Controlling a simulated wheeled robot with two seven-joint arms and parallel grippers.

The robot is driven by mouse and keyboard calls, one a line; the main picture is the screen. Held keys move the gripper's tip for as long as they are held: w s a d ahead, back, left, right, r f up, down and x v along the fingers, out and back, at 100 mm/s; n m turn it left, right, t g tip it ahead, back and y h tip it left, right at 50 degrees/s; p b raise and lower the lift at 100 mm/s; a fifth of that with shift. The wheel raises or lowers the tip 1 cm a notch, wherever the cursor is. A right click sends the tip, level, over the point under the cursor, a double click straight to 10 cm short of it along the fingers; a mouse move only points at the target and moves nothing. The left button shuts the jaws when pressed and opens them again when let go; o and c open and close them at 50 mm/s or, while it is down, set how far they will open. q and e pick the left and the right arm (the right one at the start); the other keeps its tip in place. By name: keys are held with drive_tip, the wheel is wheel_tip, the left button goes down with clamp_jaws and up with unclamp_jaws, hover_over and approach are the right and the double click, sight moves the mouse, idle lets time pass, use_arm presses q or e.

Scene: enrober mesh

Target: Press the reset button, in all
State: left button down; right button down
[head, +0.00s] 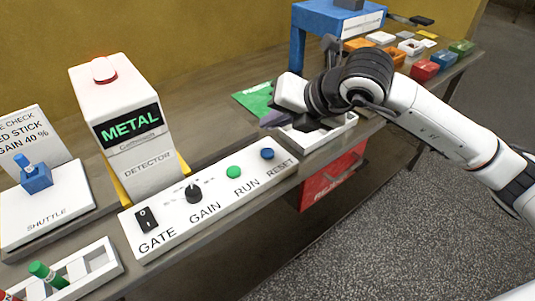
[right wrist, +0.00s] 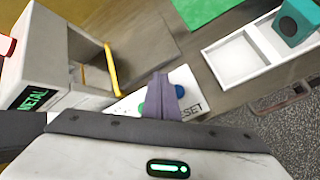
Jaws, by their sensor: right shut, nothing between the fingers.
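The blue reset button (head: 267,154) sits at the right end of the white control panel (head: 214,203), above the printed word RESET. In the right wrist view the blue button (right wrist: 180,90) shows just right of my fingers, partly covered by them. My right gripper (head: 264,122) is shut and empty. In the head view its fingers are above and behind the reset button, with a visible gap. In the right wrist view the closed fingers (right wrist: 160,77) appear between the green run button (right wrist: 142,108) and the blue one. My left gripper is not in view.
The metal detector (head: 127,125) with a lit METAL screen and red top lamp stands behind the panel. The black gain knob (head: 194,192) and gate switch (head: 146,218) lie to the left. A white tray (head: 312,138) is beside the panel's right end, under my right arm.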

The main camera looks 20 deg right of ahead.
sight(272, 155)
wheel_tip(272, 155, down, 5)
drive_tip(key=b, duration=0.3)
drive_tip(key=shift+r, duration=0.1)
idle(0.8)
idle(0.8)
drive_tip(key=shift+f+b, duration=0.45)
drive_tip(key=shift+b, duration=0.35)
